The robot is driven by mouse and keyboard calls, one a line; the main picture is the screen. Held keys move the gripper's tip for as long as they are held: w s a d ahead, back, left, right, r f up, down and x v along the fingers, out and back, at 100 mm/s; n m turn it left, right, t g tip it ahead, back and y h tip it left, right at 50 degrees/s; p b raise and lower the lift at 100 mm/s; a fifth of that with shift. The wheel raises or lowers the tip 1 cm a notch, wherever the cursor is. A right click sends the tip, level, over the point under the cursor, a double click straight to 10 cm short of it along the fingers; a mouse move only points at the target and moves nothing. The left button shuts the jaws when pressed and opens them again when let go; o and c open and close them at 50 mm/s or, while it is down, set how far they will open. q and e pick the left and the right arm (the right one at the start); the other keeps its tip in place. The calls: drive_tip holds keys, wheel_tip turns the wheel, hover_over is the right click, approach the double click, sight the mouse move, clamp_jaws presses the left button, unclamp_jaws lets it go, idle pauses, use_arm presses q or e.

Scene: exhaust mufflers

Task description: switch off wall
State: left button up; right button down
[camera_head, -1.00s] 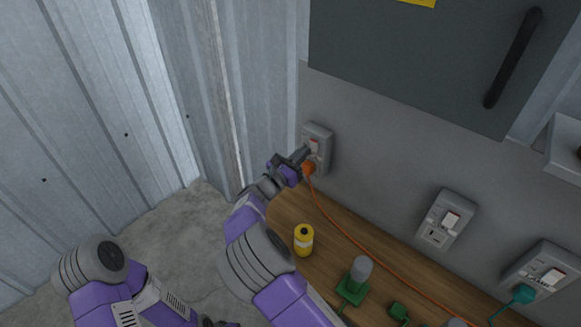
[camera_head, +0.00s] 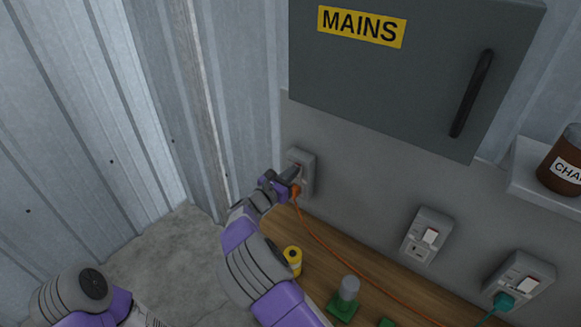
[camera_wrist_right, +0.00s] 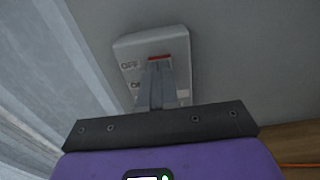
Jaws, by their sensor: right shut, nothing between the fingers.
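The leftmost wall switch (camera_head: 307,163) is a grey socket box with an orange plug (camera_head: 295,190) at its lower part. My right gripper (camera_head: 291,173) is at the front of this switch and hides part of it. In the right wrist view the switch plate (camera_wrist_right: 174,42) has the label OFF at its left, and a red strip (camera_wrist_right: 159,57) shows just above the fingertips. The closed fingers (camera_wrist_right: 156,70) are empty and lie over the rocker; whether they touch it I cannot tell. My left gripper is out of view.
Two more wall sockets (camera_head: 426,236) (camera_head: 519,281) are to the right, the far one with a teal plug (camera_head: 503,301). A grey MAINS cabinet (camera_head: 400,85) hangs above. An orange cable (camera_head: 340,253) crosses the wooden bench, near a yellow can (camera_head: 292,260).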

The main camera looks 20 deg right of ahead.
drive_tip(key=shift+w+d+r+p, duration=0.1)
drive_tip(key=shift+d+r+p, duration=0.2)
drive_tip(key=shift+r+p, duration=0.35)
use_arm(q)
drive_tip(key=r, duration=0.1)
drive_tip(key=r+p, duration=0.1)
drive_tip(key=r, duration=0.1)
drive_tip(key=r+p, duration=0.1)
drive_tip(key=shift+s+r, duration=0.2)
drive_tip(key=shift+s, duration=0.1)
use_arm(e)
drive_tip(key=v, duration=1.4)
drive_tip(key=shift+a+r, duration=0.3)
drive_tip(key=shift+r, duration=0.05)
